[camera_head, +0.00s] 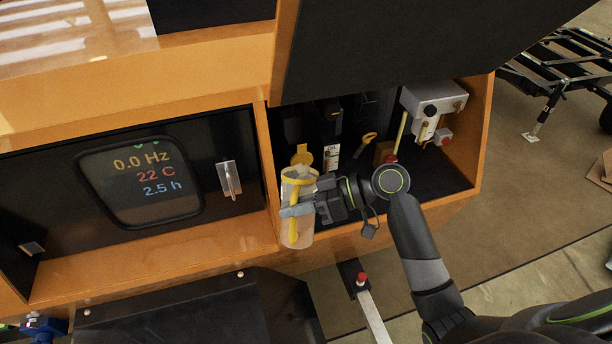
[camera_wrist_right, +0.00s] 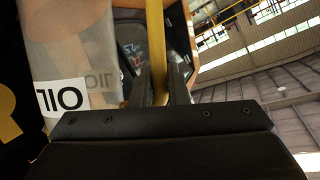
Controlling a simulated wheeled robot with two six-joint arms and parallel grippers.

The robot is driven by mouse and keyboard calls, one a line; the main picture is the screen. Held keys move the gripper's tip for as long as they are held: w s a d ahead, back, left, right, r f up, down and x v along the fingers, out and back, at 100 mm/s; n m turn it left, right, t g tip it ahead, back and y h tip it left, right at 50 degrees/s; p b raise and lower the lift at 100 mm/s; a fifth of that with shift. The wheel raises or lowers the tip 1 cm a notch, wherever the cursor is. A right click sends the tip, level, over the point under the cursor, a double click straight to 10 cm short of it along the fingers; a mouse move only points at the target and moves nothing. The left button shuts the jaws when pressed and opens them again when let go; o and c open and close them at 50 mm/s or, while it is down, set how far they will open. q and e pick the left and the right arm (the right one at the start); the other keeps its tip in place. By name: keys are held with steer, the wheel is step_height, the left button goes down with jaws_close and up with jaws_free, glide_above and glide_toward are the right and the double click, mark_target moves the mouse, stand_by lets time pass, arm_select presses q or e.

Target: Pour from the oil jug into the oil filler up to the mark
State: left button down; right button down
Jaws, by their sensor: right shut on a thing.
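The oil jug (camera_head: 297,232) is a clear container with a yellow rim and yellow handle. It looks about upright in front of the open compartment. My right gripper (camera_head: 298,210) is shut on its handle (camera_wrist_right: 157,50). In the right wrist view the jug's clear wall (camera_wrist_right: 75,40) with its OIL label fills the left side. A yellow flap or cap (camera_head: 303,153), perhaps the oil filler's, shows just behind the jug beside a white label (camera_head: 332,157). The filler opening and its mark are hidden or too small to tell. My left gripper is not in view.
The orange cabinet (camera_head: 150,262) frames the compartment. A raised dark panel (camera_head: 400,45) hangs above. A red button on a post (camera_head: 361,279) stands in front below.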

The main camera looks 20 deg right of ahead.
mark_target(297, 175)
steer(key=shift+w+d+r, duration=0.15)
steer(key=shift+w+r, duration=0.15)
steer(key=shift+r, duration=0.05)
steer(key=shift+w+d+r+m+g+y+p, duration=0.15)
steer(key=shift+w+d+m+g+p, duration=0.1)
steer(key=shift+w+m+p, duration=0.25)
steer(key=shift+w+d+m+g+y+p, duration=0.15)
steer(key=shift+w+m+g+p, duration=0.1)
steer(key=shift+w+m+p, duration=0.25)
steer(key=shift+w+d+m+g+y+p, duration=0.2)
steer(key=shift+w+m, duration=0.1)
steer(key=shift+w, duration=0.1)
steer(key=shift+w+d+m+g+y+p, duration=0.1)
steer(key=shift+w+d+m+y+p, duration=0.1)
steer(key=shift+w+m, duration=0.15)
steer(key=shift+w, duration=0.2)
steer(key=shift+w+d+f+m+g, duration=0.2)
steer(key=shift+w+m+g, duration=0.1)
steer(key=shift+m, duration=0.25)
steer(key=shift+w+d+r+m+y, duration=0.1)
steer(key=shift+w+d+m+y, duration=0.1)
steer(key=shift+w+m+y, duration=0.4)
stand_by(1.5)
steer(key=shift+w+d+r+m, duration=0.15)
steer(key=shift+w+r+m, duration=0.15)
steer(key=shift+w+m, duration=0.15)
stand_by(2.6)
